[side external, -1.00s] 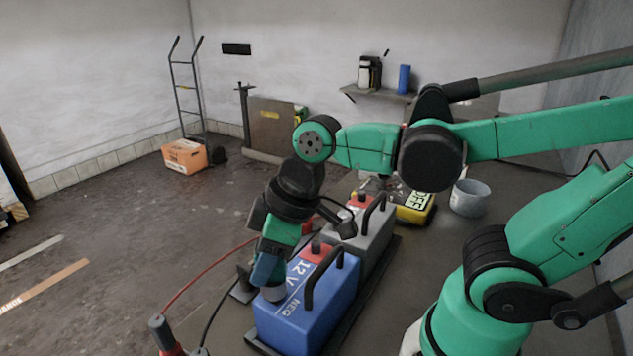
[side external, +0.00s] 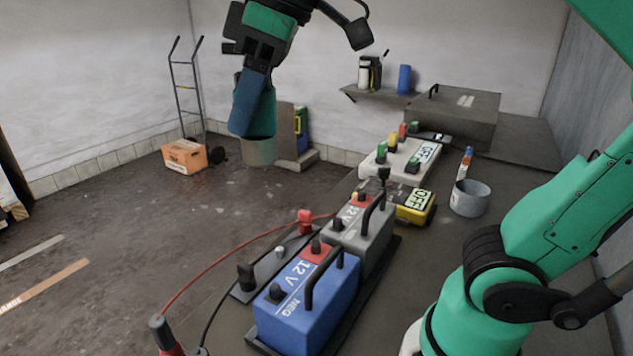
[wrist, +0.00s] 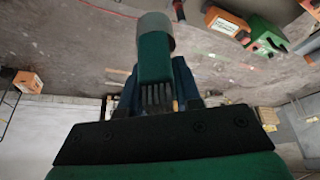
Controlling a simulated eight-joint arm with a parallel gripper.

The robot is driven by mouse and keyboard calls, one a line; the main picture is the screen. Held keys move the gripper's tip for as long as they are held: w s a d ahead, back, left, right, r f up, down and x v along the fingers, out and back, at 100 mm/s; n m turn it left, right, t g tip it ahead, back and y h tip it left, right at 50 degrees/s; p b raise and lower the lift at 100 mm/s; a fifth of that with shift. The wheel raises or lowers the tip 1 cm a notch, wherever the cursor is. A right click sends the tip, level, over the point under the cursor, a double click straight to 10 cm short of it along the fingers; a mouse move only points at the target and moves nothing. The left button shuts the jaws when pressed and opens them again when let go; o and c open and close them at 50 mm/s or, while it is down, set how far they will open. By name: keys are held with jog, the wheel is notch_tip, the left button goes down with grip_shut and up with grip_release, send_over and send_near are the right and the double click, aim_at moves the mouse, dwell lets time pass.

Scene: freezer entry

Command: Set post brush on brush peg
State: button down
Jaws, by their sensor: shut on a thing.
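The post brush (side external: 259,152), a teal-green handle with a pale grey cylindrical end, hangs in my gripper (side external: 257,92), high above the bench at the left. In the wrist view the brush (wrist: 155,52) points away from me, between the shut fingers. The gripper blocks part of the handle. A plate (side external: 262,268) left of the batteries carries a small pale peg (side external: 280,251); I cannot tell if this is the brush peg. The brush is well above the plate and touches nothing else that I see.
A blue battery (side external: 308,305) and a grey battery (side external: 367,238) stand on the bench. Red and black cables run from the front left to a red clamp (side external: 305,219) and a black clamp (side external: 245,277). Behind are a yellow meter (side external: 415,212), a white unit (side external: 393,160) and a grey cup (side external: 469,200).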

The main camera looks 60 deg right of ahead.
aim_at(237, 73)
jog(key=shift+r, duration=2.15)
jog(key=w+d+f+m+h, duration=0.1)
jog(key=w+d+f+m, duration=0.15)
jog(key=w+f, duration=0.3)
jog(key=w+d+f+m, duration=0.1)
jog(key=w+d+f, duration=0.2)
jog(key=w+f, duration=0.25)
jog(key=d+f+m, duration=0.1)
jog(key=d+f, duration=0.3)
jog(key=f, duration=0.3)
jog(key=d+f+m+h, duration=0.1)
jog(key=d+f, duration=0.3)
jog(key=f, duration=0.3)
jog(key=shift+s+d+f+m+t, duration=0.25)
jog(key=shift+s+f+m+t, duration=0.05)
jog(key=shift+s+f+m, duration=0.1)
